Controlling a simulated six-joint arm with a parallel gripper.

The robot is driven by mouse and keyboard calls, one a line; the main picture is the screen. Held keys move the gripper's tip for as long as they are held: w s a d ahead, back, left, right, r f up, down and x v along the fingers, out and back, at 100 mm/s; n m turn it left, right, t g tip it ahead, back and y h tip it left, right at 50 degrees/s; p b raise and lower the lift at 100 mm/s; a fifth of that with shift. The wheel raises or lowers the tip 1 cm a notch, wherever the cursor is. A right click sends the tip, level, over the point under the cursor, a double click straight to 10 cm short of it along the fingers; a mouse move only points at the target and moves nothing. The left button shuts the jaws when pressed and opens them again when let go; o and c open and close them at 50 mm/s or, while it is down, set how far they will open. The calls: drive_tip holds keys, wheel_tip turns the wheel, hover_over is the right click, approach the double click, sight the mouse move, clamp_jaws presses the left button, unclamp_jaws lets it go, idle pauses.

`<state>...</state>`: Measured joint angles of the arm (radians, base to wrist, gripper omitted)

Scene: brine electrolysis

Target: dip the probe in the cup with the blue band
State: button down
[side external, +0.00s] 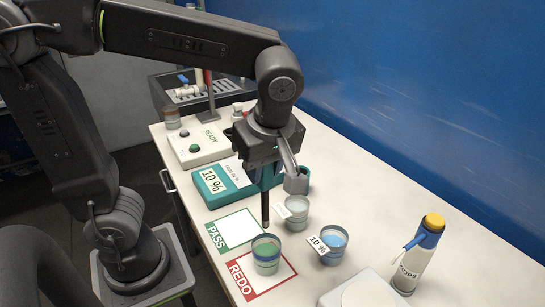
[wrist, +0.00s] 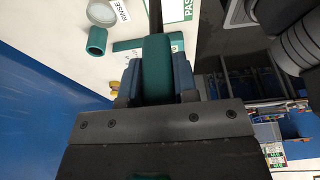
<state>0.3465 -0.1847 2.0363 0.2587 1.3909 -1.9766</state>
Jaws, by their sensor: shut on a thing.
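My gripper (side external: 262,162) is shut on the probe, which points down. The probe's dark rod (side external: 265,208) hangs above the table near the PASS card. Its teal body (wrist: 156,68) sits between my blue fingers in the wrist view. A cup (side external: 267,254) with green contents and what looks like a blue band near its rim stands on the REDO card, in front of the probe in the side view. A cup (side external: 333,244) with blue contents and a 10 % tag stands to its right. A clear cup (side external: 297,214) stands behind; it shows with a RINSE tag in the wrist view (wrist: 102,14).
The PASS card (side external: 235,229) lies bare beside the REDO card (side external: 246,281). A teal holder (wrist: 97,40) stands near the rinse cup. A drops bottle (side external: 424,252) and white disc (side external: 368,291) are at right.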

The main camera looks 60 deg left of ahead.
sight(264, 216)
drive_tip(key=shift+f, duration=5.9)
drive_tip(key=shift+r, duration=5.55)
